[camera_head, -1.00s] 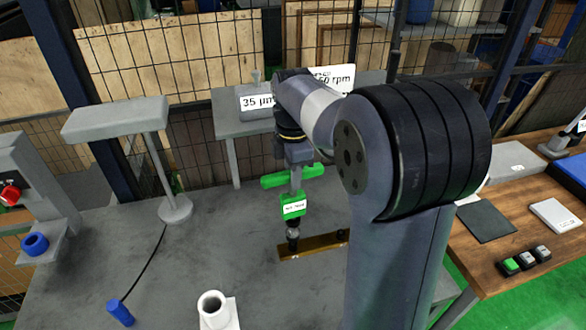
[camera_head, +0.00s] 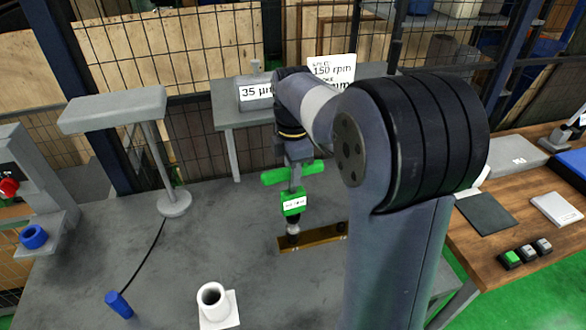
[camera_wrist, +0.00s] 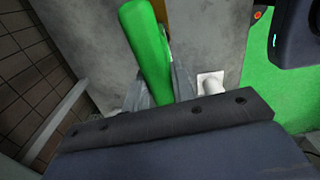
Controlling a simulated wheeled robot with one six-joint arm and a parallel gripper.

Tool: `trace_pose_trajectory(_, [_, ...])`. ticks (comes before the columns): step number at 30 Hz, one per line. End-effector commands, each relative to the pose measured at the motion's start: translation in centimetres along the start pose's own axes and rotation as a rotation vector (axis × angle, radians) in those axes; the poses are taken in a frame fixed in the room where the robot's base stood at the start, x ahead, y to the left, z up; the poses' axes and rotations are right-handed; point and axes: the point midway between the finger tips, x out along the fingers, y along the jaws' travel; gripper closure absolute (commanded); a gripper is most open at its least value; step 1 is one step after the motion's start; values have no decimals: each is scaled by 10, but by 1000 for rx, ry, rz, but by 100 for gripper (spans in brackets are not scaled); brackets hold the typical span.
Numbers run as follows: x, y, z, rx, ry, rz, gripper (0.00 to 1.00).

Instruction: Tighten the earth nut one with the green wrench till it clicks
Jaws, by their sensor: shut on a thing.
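The green wrench (camera_head: 293,203) stands upright in my gripper (camera_head: 297,178), with its green cross handle (camera_head: 275,177) at the jaws and a white label on its lower body. My gripper is shut on it. The lower tip of the wrench is at the left end of a brass bar (camera_head: 322,237) on the grey table. The nut under the tip is hidden, so I cannot tell how it is seated. A dark stud (camera_head: 344,227) shows at the bar's right end. In the wrist view the green handle (camera_wrist: 148,50) runs between the jaws.
A white cup-like part (camera_head: 211,298) on a square base stands near the table's front. A blue-handled item (camera_head: 119,305) with a cable lies at the left. A grey stand (camera_head: 174,204) is at the back left. A wooden table (camera_head: 480,262) with buttons is at the right.

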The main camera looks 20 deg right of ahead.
Motion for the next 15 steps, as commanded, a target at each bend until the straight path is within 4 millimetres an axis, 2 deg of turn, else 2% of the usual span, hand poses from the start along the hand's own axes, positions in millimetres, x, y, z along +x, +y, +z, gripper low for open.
trace_pose_trajectory(15, [15, 0, 0, 0, 0, 1, 100])
